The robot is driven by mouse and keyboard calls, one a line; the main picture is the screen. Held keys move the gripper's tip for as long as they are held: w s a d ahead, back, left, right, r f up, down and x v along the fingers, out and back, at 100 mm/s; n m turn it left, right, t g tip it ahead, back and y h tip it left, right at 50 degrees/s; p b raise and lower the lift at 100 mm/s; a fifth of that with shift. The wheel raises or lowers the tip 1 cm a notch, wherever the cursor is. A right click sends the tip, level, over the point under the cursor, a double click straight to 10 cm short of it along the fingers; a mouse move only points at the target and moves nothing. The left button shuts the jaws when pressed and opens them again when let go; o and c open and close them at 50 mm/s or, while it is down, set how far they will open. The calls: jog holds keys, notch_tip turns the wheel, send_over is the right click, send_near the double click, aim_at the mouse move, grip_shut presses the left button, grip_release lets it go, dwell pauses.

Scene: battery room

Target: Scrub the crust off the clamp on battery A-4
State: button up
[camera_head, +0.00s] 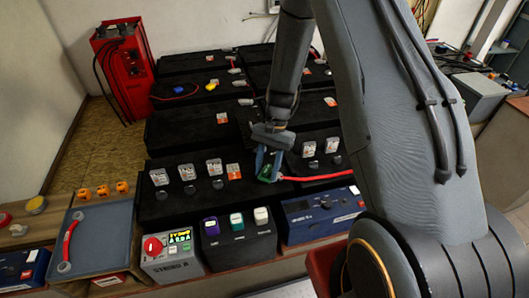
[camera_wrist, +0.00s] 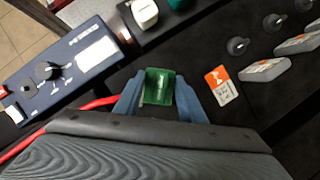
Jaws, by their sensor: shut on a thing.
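My gripper (camera_head: 268,163) is low over the front row of black batteries (camera_head: 188,205), with its blue fingers pointing down. It is shut on a small green block (camera_wrist: 158,86), which sits between the fingers in the wrist view. A red cable (camera_head: 320,178) runs from beside the fingers to the right; it also shows left of the fingers in the wrist view (camera_wrist: 98,103). The clamp at the cable's end is hidden by the fingers and the block. I cannot tell whether the block touches it. The battery labels are too small to read.
White and orange tags (camera_head: 234,171) and dark caps stand on the batteries around my gripper. Boxes with displays and coloured knobs (camera_head: 172,258) line the front edge. A red charger (camera_head: 125,70) stands behind.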

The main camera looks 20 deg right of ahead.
jog(key=shift+a+r, duration=0.25)
jog(key=shift+a, duration=0.05)
jog(key=shift+r+p, duration=2.35)
jog(key=shift+r, duration=1.45)
